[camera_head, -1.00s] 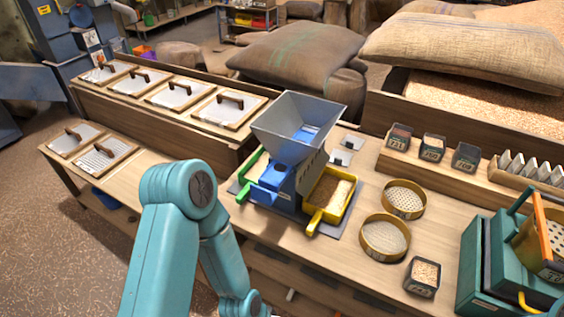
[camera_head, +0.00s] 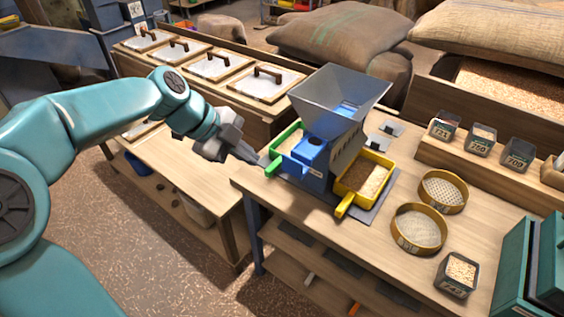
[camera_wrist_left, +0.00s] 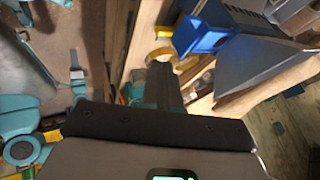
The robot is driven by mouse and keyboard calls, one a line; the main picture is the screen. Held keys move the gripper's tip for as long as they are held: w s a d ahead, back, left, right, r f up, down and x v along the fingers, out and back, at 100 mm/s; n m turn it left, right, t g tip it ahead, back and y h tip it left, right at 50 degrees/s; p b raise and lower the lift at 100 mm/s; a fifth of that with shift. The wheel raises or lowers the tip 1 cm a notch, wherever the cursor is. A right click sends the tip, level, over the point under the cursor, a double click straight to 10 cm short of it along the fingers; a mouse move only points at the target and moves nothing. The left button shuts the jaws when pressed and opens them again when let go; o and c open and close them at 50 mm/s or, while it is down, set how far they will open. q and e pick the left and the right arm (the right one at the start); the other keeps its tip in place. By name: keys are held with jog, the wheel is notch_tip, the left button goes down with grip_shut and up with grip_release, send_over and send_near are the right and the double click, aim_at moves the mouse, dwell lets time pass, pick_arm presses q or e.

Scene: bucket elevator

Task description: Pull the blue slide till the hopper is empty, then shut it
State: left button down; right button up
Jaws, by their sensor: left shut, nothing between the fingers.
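A grey hopper (camera_head: 338,98) stands on the bench above a blue body, with a patch of blue at its bottom; I see no clear grain in it. The blue slide (camera_head: 300,150) sits at the body's front left, and a blue part (camera_wrist_left: 205,35) shows in the left wrist view near the hopper (camera_wrist_left: 248,75). I cannot tell how far the slide is out. A green tray (camera_head: 283,142) is left of it; a yellow tray (camera_head: 372,178) with grain is right. My left gripper (camera_head: 256,158) is shut and empty, its tips just left of the green tray. My right gripper is out of view.
Sieves (camera_head: 419,229) and a small grain box (camera_head: 457,274) stand on the bench to the right. Lidded bins (camera_head: 265,84) are behind on the left, with sacks (camera_head: 340,38) further back. A teal machine (camera_head: 520,265) is at the right edge.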

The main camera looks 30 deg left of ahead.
aim_at(301, 155)
pick_arm(q)
jog(key=w+d+f+p, duration=0.1)
jog(key=w+f, duration=0.1)
jog(key=w+d+f+p, duration=0.1)
jog(key=w+f, duration=0.1)
jog(key=w, duration=0.1)
jog(key=w+d+f+p, duration=0.1)
jog(key=w+f, duration=0.1)
jog(key=shift+w+d+f+p, duration=0.2)
jog(key=shift+d+f+p, duration=0.1)
jog(key=shift+d, duration=0.05)
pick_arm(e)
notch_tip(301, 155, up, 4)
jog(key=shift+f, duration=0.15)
pick_arm(q)
jog(key=shift+w+f, duration=0.1)
